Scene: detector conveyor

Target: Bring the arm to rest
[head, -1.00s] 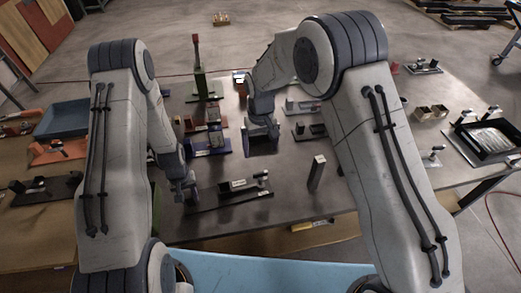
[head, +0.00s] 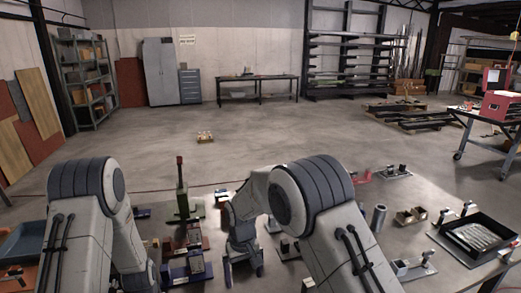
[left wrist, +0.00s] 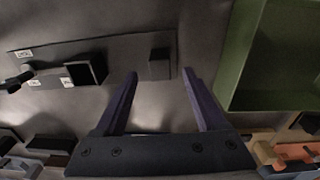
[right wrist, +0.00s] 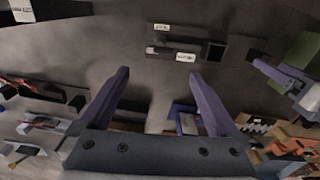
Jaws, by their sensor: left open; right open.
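My right gripper (head: 243,278) is at the bottom middle of the head view, over the dark worktable. In the right wrist view its two fingers (right wrist: 159,76) are spread with nothing between them. In the left wrist view my left gripper (left wrist: 159,76) is open and empty, above the dark tabletop. A dark fixture with a black block (left wrist: 86,70) lies to the left of its fingers, and a green bin (left wrist: 245,60) is at the right. In the head view the left gripper is not clearly visible. Both forearms stand raised over the table's near side.
A green post fixture (head: 182,198) stands between my arms. A black tray (head: 450,243) of bright parts is at the right, with a metal cylinder (head: 379,217) left of it. A blue tray (head: 22,245) is at the far left. The floor (head: 240,155) beyond is mostly clear.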

